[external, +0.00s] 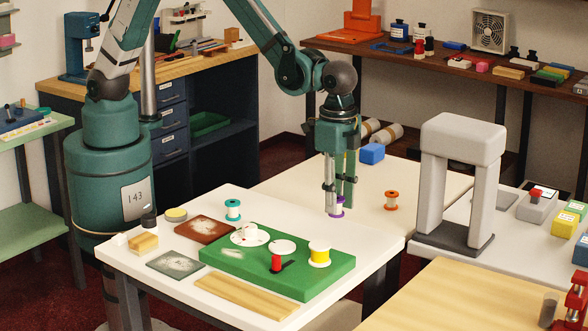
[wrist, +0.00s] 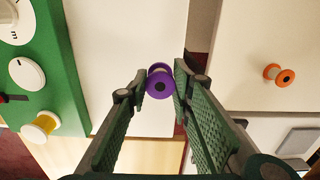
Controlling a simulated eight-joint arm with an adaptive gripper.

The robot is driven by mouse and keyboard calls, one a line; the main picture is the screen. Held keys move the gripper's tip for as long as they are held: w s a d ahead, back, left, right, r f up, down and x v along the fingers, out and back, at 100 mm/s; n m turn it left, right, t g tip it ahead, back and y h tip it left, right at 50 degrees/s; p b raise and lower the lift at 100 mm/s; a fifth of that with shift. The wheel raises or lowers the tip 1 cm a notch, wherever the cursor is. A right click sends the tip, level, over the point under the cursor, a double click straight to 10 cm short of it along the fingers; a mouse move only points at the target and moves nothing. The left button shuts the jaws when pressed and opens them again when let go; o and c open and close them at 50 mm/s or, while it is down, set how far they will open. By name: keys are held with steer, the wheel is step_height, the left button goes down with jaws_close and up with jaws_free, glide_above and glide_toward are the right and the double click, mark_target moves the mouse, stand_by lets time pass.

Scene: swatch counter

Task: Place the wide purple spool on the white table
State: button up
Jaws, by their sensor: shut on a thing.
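The purple spool (external: 337,207) is between the fingertips of my gripper (external: 338,200), which is shut on it. The wrist view also shows the purple spool (wrist: 160,84) at the tips of my gripper (wrist: 159,88). It is over the right part of the white table (external: 375,236), close to that table's edge in the wrist view. I cannot tell whether it touches the surface. The white table (wrist: 115,40) has bare room beside the green board (external: 225,257).
An orange spool (external: 391,201) stands on the adjoining pale table. A grey arch (external: 459,185) stands at the right.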

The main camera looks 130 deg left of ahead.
steer(key=s+a, duration=0.6)
steer(key=a, duration=0.5)
steer(key=s+a+r+n, duration=0.1)
steer(key=s+a, duration=0.5)
steer(key=a, duration=0.5)
steer(key=s+a+r, duration=0.1)
steer(key=s+a, duration=0.6)
steer(key=a, duration=0.4)
steer(key=shift+r+n, duration=0.25)
steer(key=shift+n, duration=0.05)
steer(key=shift+f, duration=0.1)
steer(key=shift+d+f+b, duration=0.1)
steer(key=shift+f+b, duration=0.2)
steer(key=shift+f, duration=2.7)
steer(key=shift+f, duration=0.15)
steer(key=shift+f, duration=1.75)
steer(key=shift+f+b, duration=0.2)
steer(key=shift+b, duration=0.25)
steer(key=o, duration=0.8)
